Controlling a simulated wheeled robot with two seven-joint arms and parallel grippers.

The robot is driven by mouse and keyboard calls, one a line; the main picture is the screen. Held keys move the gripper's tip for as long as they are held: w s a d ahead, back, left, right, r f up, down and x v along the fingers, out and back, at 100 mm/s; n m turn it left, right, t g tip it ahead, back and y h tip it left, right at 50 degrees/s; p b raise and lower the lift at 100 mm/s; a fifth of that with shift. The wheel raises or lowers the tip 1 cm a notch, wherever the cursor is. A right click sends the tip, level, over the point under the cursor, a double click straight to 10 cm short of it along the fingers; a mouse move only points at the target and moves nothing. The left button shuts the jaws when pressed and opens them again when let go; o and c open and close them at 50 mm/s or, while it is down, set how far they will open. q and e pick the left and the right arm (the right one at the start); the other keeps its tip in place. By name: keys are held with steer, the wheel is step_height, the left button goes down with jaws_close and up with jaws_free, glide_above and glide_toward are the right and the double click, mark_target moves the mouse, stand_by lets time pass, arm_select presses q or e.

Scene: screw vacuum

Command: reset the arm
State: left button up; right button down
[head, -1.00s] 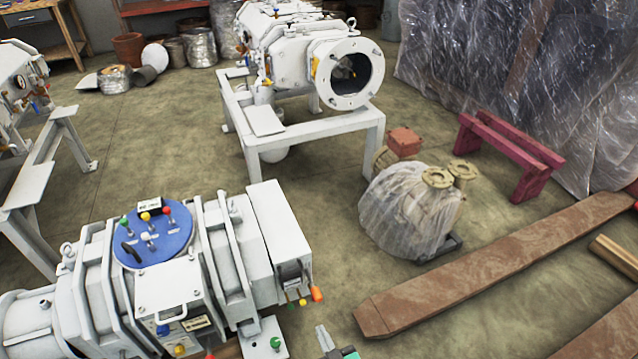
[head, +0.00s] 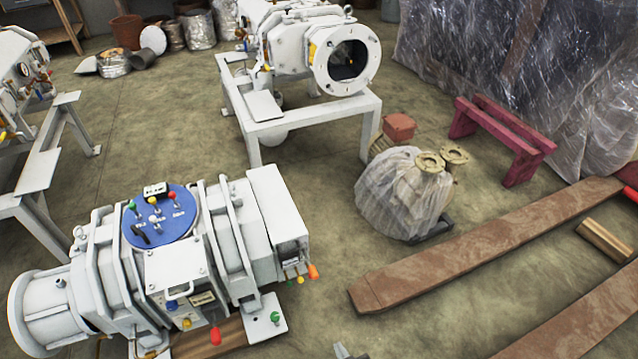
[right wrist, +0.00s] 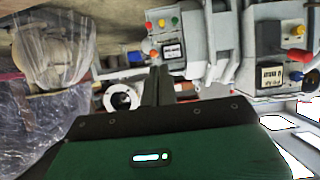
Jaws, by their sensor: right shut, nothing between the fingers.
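My right gripper (head: 342,352) shows only as a small tip at the bottom edge of the head view. In the right wrist view its dark fingers (right wrist: 157,86) are together in front of the green gripper body, with nothing between them. My left gripper is in neither view. A large grey-white vacuum pump (head: 165,265) with a blue round panel (head: 160,215) lies at the lower left of the head view, left of the right gripper's tip and apart from it.
A second pump (head: 300,60) stands on a white frame (head: 310,115) behind. A plastic-wrapped part (head: 395,195), brown beams (head: 480,250) and a red trestle (head: 500,140) are at the right. Another machine (head: 20,75) is at the left edge. Floor between them is bare.

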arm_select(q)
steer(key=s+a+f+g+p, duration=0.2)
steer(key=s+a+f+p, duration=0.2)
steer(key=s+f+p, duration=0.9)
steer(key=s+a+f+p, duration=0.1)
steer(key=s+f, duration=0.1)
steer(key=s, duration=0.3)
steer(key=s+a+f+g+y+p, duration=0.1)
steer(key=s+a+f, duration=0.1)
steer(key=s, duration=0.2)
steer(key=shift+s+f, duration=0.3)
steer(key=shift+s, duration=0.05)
arm_select(e)
steer(key=s+d+f+g+h, duration=0.1)
steer(key=s+d+f+g, duration=0.1)
steer(key=s+d, duration=0.4)
steer(key=s+d+f+m+g+h, duration=0.1)
steer(key=s+d+g, duration=0.4)
steer(key=s, duration=1)
steer(key=s+d+f+m+g+h, duration=0.1)
steer(key=s+d+f+g, duration=0.3)
steer(key=s+d, duration=0.5)
steer(key=s+h, duration=0.1)
steer(key=s, duration=0.1)
steer(key=shift+s+h, duration=0.3)
steer(key=shift+h, duration=0.1)
steer(key=shift+d, duration=0.1)
